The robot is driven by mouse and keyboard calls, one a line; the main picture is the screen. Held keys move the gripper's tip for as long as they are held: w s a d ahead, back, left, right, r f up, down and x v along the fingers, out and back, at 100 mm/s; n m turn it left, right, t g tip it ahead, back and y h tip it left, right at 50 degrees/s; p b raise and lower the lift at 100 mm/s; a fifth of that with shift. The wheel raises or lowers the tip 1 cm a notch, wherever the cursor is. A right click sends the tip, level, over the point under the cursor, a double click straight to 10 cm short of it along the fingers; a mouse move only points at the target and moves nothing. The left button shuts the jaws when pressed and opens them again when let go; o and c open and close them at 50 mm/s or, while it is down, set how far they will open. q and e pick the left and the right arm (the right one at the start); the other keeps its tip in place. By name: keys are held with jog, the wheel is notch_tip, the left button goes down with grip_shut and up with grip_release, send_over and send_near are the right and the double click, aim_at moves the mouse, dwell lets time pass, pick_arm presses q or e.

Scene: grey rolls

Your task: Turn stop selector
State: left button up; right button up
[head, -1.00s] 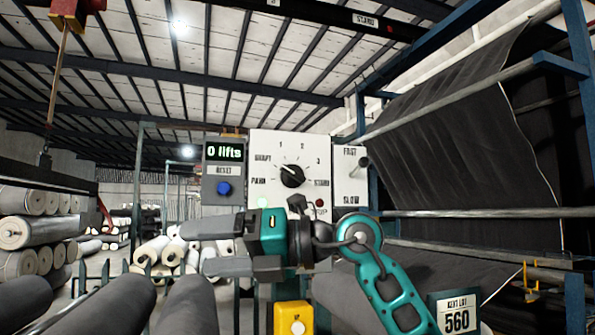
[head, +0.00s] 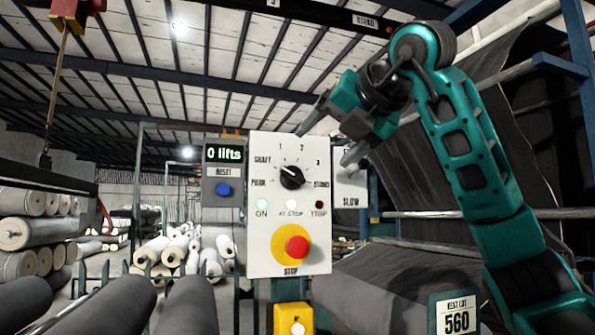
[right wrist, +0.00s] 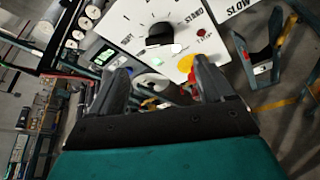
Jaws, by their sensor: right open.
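The stop selector is a black rotary knob (head: 292,177) on a white panel (head: 262,225), ringed by marks PARK, SHAFT, 1, 2, 3 and STAND. Its pointer tilts up and left, toward the SHAFT side. The knob also shows in the right wrist view (right wrist: 160,35), beyond the fingertips. My right gripper (head: 325,140) is open and empty at the upper right edge of the panel, up and right of the knob and apart from it. Its two fingers point left. My left gripper is not in view.
Below the knob are ON, AT STOP and TRIP lamps and a red STOP button (head: 297,247) on a yellow disc. A counter box (head: 223,155) reading "0 lifts" with a blue RESET button (head: 223,189) stands left. A FAST/SLOW panel (head: 350,192) is partly hidden by my right gripper.

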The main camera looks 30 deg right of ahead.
aim_at(295, 172)
jog(key=x, duration=0.9)
jog(key=shift+w+f+p, duration=0.15)
jog(key=shift+w+p, duration=0.25)
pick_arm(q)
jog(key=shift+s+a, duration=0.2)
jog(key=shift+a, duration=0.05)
pick_arm(e)
jog(key=shift+w+f, duration=0.25)
jog(key=shift+w, duration=0.35)
jog(key=shift+c, duration=0.3)
jog(key=c, duration=1)
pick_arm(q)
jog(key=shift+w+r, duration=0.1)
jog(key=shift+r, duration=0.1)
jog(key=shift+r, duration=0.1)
